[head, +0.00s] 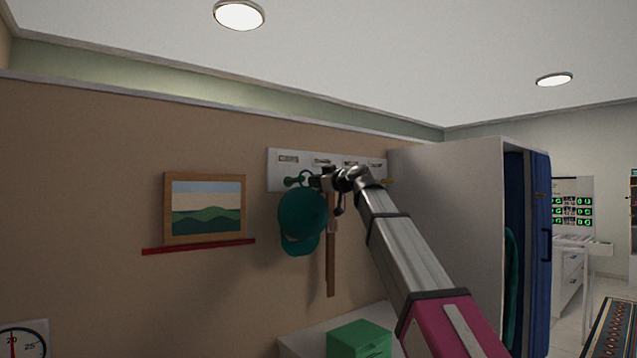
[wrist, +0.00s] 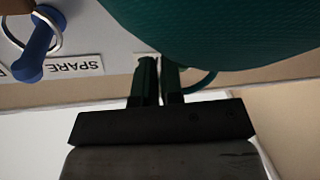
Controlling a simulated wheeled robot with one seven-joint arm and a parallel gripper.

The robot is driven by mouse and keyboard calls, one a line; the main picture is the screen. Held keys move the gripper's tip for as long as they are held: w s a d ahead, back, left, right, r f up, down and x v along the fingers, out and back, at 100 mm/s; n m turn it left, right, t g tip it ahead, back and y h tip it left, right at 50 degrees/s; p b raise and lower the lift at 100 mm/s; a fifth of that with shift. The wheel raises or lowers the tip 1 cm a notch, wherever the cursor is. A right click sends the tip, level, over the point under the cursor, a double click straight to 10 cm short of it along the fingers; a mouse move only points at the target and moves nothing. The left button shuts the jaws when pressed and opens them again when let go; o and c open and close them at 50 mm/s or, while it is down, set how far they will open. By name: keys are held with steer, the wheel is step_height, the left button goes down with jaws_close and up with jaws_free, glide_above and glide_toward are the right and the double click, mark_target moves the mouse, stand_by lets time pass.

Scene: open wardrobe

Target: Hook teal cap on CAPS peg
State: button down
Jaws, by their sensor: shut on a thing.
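The teal cap (head: 302,216) hangs just below my gripper in front of the wall, brim down; its crown fills the top of the wrist view (wrist: 230,30). My gripper (head: 318,181) is at the white peg rail (head: 277,176). In the wrist view my gripper's fingers (wrist: 160,82) are shut on the cap's thin teal loop (wrist: 207,84). Whether the loop is around a peg cannot be told. The rail's labels are too small to read in the head view; CAPS is not legible.
A blue peg (wrist: 38,45) with a metal ring on it sits by a SPARE label (wrist: 72,68). A brown strap (head: 331,262) hangs right beside the cap. A framed picture (head: 205,207) over a red ledge (head: 200,246) is left; the wardrobe's side (head: 450,215) is right. A green box (head: 359,340) stands below.

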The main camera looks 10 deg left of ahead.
steer(key=shift+w+a+f, duration=0.2)
steer(key=shift+w+a, duration=0.45)
steer(key=shift+a, duration=0.15)
steer(key=shift+w+a+f, duration=0.25)
steer(key=shift+w+a, duration=0.45)
steer(key=shift+a, duration=0.05)
steer(key=shift+w+a+f, duration=0.2)
steer(key=shift+w+a, duration=0.45)
steer(key=shift+a, duration=0.15)
steer(key=c, duration=1.2)
jaws_free()
steer(key=shift+s+d+f, duration=0.1)
steer(key=shift+s, duration=0.05)
